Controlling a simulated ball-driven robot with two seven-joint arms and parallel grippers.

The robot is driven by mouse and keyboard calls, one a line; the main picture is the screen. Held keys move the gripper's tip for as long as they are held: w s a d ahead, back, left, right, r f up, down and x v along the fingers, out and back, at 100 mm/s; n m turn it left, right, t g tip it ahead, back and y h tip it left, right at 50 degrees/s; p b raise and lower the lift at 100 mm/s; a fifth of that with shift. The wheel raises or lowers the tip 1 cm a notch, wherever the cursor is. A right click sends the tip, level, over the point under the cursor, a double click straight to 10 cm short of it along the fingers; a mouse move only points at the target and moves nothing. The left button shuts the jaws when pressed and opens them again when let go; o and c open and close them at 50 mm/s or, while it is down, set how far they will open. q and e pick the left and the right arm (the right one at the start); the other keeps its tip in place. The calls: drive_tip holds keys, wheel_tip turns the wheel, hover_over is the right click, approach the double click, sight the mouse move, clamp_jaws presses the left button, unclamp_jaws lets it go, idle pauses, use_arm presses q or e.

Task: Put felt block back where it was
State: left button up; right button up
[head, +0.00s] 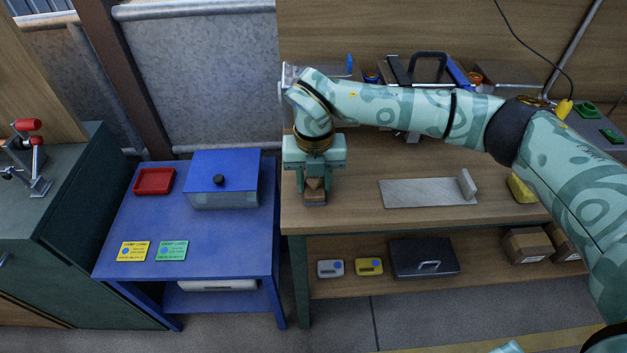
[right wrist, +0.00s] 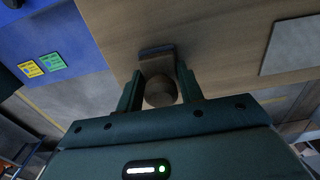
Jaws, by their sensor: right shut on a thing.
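My right gripper (head: 315,183) points down over the left end of the wooden workbench (head: 360,215). It is shut on the felt block (head: 315,198), a small block with a brown wooden grip and a grey-brown base. In the right wrist view the rounded grip (right wrist: 160,91) sits between the two fingers, and the flat base (right wrist: 157,53) shows beyond it. The block looks upright, close to the bench top. I cannot tell whether it touches the wood.
A grey metal plate (head: 420,193) with a raised end piece lies right of the block. A blue table (head: 215,245) on the left holds a blue lidded box (head: 225,185), a red tray (head: 154,181) and two cards. Toolboxes line the bench's back; bare wood surrounds the block.

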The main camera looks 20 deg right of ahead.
drive_tip(key=shift+r, duration=0.15)
drive_tip(key=o, duration=0.9)
use_arm(q)
drive_tip(key=r+p, duration=0.1)
drive_tip(key=w+r+p, duration=0.1)
drive_tip(key=r+p, duration=0.1)
drive_tip(key=p, duration=0.1)
drive_tip(key=shift+w+r, duration=0.25)
drive_tip(key=shift+r, duration=0.1)
use_arm(e)
wheel_tip(320, 180, up, 12)
